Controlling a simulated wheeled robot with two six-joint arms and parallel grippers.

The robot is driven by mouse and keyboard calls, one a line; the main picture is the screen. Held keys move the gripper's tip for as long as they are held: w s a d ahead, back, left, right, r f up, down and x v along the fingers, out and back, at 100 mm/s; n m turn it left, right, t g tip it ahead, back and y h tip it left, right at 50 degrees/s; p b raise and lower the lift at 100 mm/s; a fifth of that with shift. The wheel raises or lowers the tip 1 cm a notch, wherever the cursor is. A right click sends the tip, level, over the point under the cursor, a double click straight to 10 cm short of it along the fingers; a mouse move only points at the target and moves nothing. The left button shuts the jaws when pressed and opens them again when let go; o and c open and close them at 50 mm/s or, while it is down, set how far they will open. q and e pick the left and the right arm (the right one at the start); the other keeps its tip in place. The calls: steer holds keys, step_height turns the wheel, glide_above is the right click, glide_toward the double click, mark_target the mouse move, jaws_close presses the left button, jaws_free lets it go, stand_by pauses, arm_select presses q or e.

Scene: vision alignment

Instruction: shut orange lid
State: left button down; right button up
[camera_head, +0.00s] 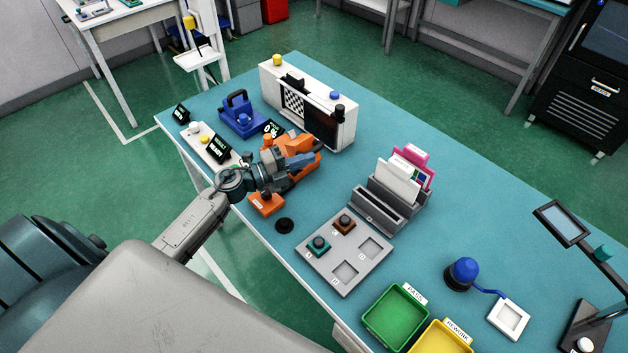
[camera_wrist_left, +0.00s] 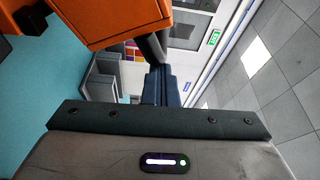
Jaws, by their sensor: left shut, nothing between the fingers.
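The orange fixture (camera_head: 266,205) stands on the teal table, left of the grey file holder, and is largely covered by my left arm. An orange upper part, which looks like its lid (camera_head: 300,143), shows behind my gripper; how far open it is cannot be told. In the left wrist view an orange body (camera_wrist_left: 115,18) fills the upper left, close beside the fingers. My left gripper (camera_head: 311,157) is shut and empty, reaching across the orange fixture; its fingers also show in the left wrist view (camera_wrist_left: 158,75). Contact with the lid cannot be told. My right gripper is out of view.
A blue fixture with a handle (camera_head: 240,118) and a white box with a checkerboard (camera_head: 340,128) stand behind. The grey file holder (camera_head: 380,212) and grey tray (camera_head: 332,268) are to the right. A black puck (camera_head: 284,225) lies in front. Table around the green bin (camera_head: 372,318) is partly clear.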

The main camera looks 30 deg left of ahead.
mark_target(293, 148)
arm_select(q)
steer(key=a+n, duration=0.1)
steer(key=w+a+n+t, duration=0.1)
steer(key=n, duration=0.1)
steer(key=a+r+n, duration=0.1)
steer(key=a, duration=0.1)
steer(key=shift+w+n, duration=0.3)
steer(key=shift+n, duration=0.1)
steer(key=shift+w+a+f+n+t+b, duration=0.1)
steer(key=shift+w+a+n+t+b, duration=0.2)
steer(key=shift+a+n, duration=0.45)
steer(key=shift+w+a+r+n+t+b, duration=0.15)
steer(key=shift+a+n+t, duration=0.35)
steer(key=shift+n, duration=0.5)
steer(key=shift+w+a+f+n+t+b, duration=0.2)
steer(key=shift+a+n+t+b, duration=0.1)
steer(key=shift+a+n, duration=0.45)
steer(key=shift+d, duration=0.1)
